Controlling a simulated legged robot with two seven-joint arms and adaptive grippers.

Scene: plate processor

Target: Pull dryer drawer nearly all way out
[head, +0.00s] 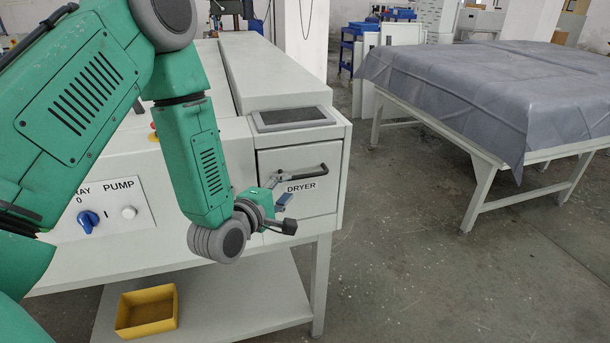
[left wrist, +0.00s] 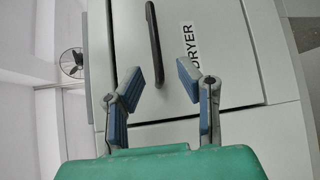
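The dryer drawer (head: 312,191) is a light grey front labelled DRYER at the right end of the machine, and it looks shut. Its dark bar handle (head: 300,174) runs across the upper part of the front. In the left wrist view the handle (left wrist: 154,42) lies beyond the fingertips, and the drawer front (left wrist: 225,65) fills the upper middle. My left gripper (head: 284,201) is in front of the drawer, close to the handle. In the left wrist view the left gripper (left wrist: 160,82) is open with nothing between its blue-padded fingers. My right gripper is not in view.
A dark panel (head: 292,117) sits on the machine top above the drawer. A PUMP switch panel (head: 105,208) is on the front at left. A yellow bin (head: 147,311) stands on the lower shelf. A grey covered table (head: 500,90) stands at right, with open floor before it.

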